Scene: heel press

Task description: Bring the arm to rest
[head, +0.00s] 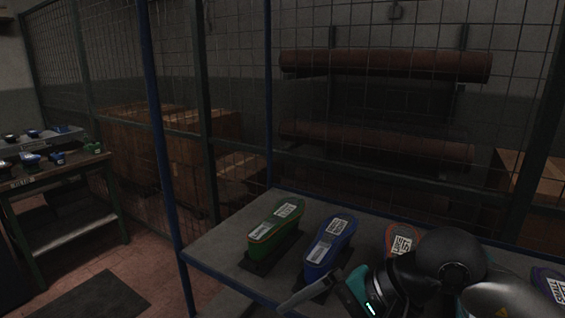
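My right arm comes in from the lower right, over the front of the grey table (225,245). Its gripper (305,297) points left, low in front of the blue shoe-shaped piece (322,250). One grey finger shows; the rest is hidden or cut off by the lower edge, so I cannot tell whether it is open or shut. I see nothing held in it. My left gripper is not in view.
A green shoe-shaped piece (268,233) stands left of the blue one. An orange piece (403,236) and a purple piece (548,283) are partly hidden by my arm. A mesh fence (235,90) stands behind. A workbench (55,170) with small items is at left.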

